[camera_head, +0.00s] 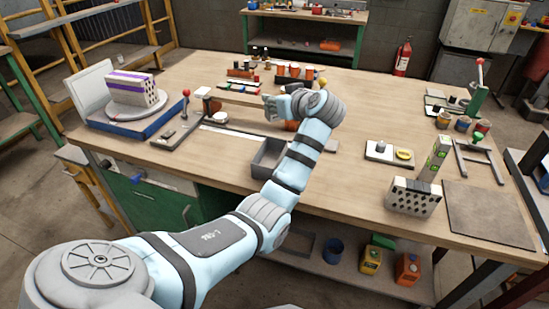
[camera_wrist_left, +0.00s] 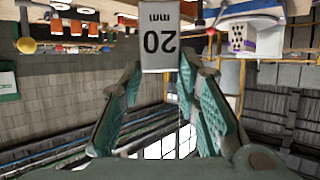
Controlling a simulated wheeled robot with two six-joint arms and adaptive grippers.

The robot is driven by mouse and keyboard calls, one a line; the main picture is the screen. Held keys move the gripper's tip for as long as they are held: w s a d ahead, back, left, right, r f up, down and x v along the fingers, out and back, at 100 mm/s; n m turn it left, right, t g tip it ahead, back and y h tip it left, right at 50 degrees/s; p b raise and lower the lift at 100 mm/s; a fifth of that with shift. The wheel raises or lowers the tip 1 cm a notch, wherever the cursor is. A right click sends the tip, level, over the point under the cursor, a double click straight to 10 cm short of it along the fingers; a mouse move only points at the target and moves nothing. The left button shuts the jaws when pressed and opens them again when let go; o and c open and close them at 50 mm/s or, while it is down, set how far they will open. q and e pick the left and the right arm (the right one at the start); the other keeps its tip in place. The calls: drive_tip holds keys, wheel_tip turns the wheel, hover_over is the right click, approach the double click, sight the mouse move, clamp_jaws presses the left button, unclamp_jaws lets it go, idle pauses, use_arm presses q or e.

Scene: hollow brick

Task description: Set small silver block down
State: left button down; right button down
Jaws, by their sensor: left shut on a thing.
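The small silver block (camera_wrist_left: 160,38), marked "20 mm" and seen upside down, is between the fingertips of my left gripper (camera_wrist_left: 160,72) in the left wrist view. Both green-lined fingers close on its near end. In the head view my left gripper (camera_head: 277,105) is over the middle of the workbench (camera_head: 330,185), behind the grey open bin; the wrist partly hides it. I cannot clearly make out the block there. My right gripper is in neither view.
A grey bin (camera_head: 268,158) stands in front of the gripper. A striped brick (camera_head: 136,88) sits on a turntable at left. At right are a small tray with a yellow ring (camera_head: 404,154), a hollow brick (camera_head: 412,198) and a grey plate (camera_head: 490,214). The front middle is clear.

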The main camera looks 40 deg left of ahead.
use_arm(q)
wheel_tip(320, 180, down, 15)
drive_tip(key=b, duration=0.2)
drive_tip(key=shift+a+b, duration=0.1)
drive_tip(key=shift+b, duration=0.2)
drive_tip(key=shift+f, duration=0.35)
drive_tip(key=c, duration=1.5)
unclamp_jaws()
drive_tip(key=shift+r, duration=0.25)
drive_tip(key=p+v, duration=0.2)
drive_tip(key=v, duration=1)
